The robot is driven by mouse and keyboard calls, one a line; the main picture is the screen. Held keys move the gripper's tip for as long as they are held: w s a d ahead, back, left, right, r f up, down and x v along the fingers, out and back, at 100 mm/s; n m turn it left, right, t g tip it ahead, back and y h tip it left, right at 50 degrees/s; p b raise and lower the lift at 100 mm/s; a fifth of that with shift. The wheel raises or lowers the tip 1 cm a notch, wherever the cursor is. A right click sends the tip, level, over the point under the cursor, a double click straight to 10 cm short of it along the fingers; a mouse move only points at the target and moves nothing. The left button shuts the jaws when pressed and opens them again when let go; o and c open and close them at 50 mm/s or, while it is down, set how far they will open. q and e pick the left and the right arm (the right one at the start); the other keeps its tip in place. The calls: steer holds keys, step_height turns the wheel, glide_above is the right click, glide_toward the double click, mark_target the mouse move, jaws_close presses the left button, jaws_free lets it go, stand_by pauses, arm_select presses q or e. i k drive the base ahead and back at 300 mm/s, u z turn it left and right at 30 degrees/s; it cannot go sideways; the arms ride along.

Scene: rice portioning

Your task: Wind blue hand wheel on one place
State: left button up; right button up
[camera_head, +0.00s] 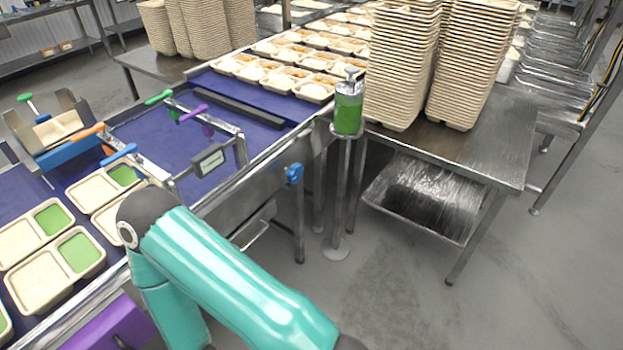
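The blue hand wheel (294,173) is a small blue knob on the near side of the conveyor frame, at the top of a metal leg. Nothing touches it in this view. A teal arm of mine reaches in from the bottom edge, and its dark joint lies left of the wheel, over the conveyor's near edge. No fingers of either gripper show. I cannot read the wheel's turn angle from here.
The purple-blue conveyor belt (165,140) carries trays with green portions (80,253) at lower left and filled trays (313,88) at the back. A green-filled dispenser (348,108) stands on a post right of the wheel. Tray stacks (402,65) stand on a steel table (497,150).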

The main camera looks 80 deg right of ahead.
mark_target(295, 173)
steer(key=k, duration=0.8)
steer(key=u, duration=1.45)
steer(key=i, duration=0.1)
steer(key=z, duration=3.1)
steer(key=i, duration=0.25)
steer(key=z, duration=0.45)
steer(key=i, duration=0.8)
steer(key=u, duration=0.2)
steer(key=k, duration=0.95)
steer(key=z, duration=0.15)
steer(key=i, duration=0.95)
steer(key=u, duration=0.05)
